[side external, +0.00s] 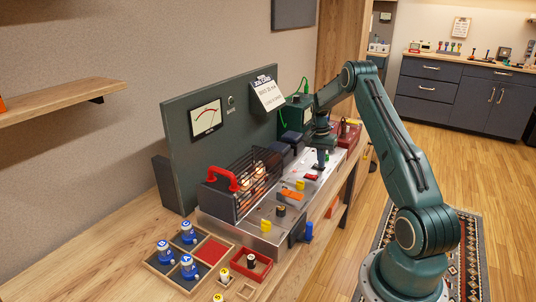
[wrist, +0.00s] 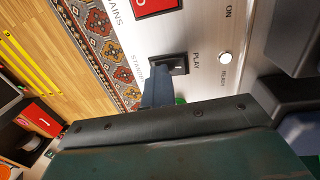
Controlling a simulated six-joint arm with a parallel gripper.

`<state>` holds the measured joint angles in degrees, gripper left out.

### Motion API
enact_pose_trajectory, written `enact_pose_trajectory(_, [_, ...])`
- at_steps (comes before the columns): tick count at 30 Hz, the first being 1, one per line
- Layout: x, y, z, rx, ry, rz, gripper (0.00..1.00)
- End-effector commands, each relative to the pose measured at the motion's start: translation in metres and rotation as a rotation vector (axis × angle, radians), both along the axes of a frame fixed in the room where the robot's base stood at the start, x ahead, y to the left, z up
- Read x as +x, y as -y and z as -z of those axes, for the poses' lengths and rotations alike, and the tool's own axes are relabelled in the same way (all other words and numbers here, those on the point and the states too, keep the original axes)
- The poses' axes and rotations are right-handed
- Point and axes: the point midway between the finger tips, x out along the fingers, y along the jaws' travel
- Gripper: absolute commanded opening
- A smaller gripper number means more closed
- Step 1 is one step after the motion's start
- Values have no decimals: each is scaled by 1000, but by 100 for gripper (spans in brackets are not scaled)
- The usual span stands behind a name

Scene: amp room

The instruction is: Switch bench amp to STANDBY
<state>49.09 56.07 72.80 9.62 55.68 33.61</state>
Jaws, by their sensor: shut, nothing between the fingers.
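The bench amp (side external: 240,228) is a long silver chassis on the wooden bench, with glass-tube cage and controls on its top. In the wrist view, a black-framed switch (wrist: 178,64) sits between the labels STANDBY and PLAY on the silver panel. My gripper (side external: 320,162) is low over the far right part of the chassis. In the wrist view its shut, empty blue-grey fingers (wrist: 158,84) are beside the switch, on the STANDBY side. They partly cover the label and switch edge, and I cannot tell whether they touch. The lever position is unclear.
A pale round lamp (wrist: 225,58) marked READY and a red MAINS switch (wrist: 155,6) are near the switch. A dark meter panel (side external: 215,150) rises behind.

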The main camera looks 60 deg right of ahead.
Motion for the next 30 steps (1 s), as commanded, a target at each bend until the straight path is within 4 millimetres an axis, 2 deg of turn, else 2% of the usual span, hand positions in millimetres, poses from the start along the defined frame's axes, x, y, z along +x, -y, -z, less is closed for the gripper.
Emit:
enact_pose_trajectory(1, [5, -1, 5, -1, 3, -8, 0])
enact_pose_trajectory(7, [12, -2, 4, -1, 5, -12, 0])
enact_pose_trajectory(22, [13, -2, 1, 2, 3, -11, 0])
enact_pose_trajectory(30, [16, -1, -16, -2, 6, -10, 0])
